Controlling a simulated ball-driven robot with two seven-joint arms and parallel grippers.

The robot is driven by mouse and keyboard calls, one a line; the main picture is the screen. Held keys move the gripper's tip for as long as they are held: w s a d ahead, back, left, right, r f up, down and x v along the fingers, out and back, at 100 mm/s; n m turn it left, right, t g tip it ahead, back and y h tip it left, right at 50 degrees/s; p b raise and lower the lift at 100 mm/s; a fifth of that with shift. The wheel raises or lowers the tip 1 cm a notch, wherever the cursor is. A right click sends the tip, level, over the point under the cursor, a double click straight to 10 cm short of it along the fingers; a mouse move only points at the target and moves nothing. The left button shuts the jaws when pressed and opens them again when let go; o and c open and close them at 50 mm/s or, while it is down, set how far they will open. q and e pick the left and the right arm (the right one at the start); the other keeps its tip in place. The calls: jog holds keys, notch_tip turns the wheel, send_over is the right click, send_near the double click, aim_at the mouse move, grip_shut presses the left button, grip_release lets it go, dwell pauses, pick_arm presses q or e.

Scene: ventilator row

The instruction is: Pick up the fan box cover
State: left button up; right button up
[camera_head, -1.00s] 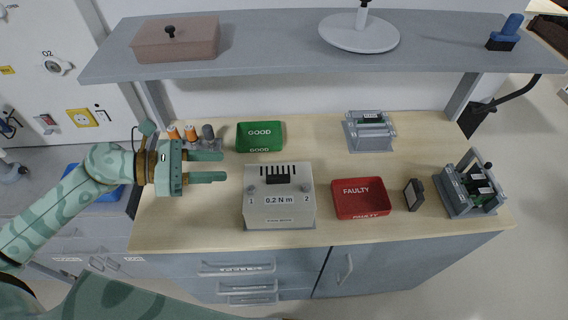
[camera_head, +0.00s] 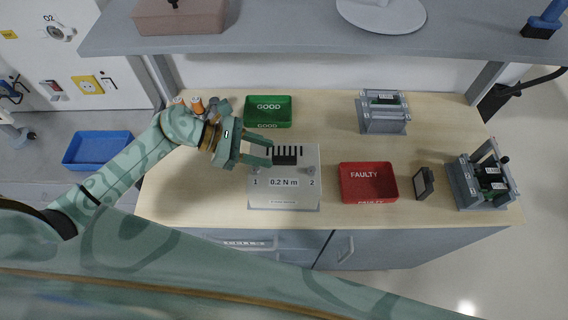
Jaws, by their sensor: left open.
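The fan box (camera_head: 262,192) stands in the middle of the bench. Its light grey cover (camera_head: 302,183) has a row of dark slots, a black handle (camera_head: 285,159), marks 1 and 2 and a "0.2 N m" label. My left gripper (camera_head: 271,152) is open, with its fingers over the box's back left part, pointing right. The fingertips are just left of the black handle, and nothing is between them. I cannot tell whether they touch the cover. My right gripper is not in view.
A green GOOD tray (camera_head: 268,116) is behind the box, and a red FAULTY tray (camera_head: 368,186) is to its right. Grey fixtures stand at the back (camera_head: 383,120) and right (camera_head: 463,190). A shelf (camera_head: 300,38) hangs over the bench's back.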

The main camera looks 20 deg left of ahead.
aim_at(281, 157)
pick_arm(q)
jog(key=x, duration=0.5)
jog(key=shift+a+p, duration=0.1)
jog(key=shift+p, duration=0.25)
jog(key=shift+a, duration=0.1)
grip_shut()
jog(key=shift+r, duration=0.1)
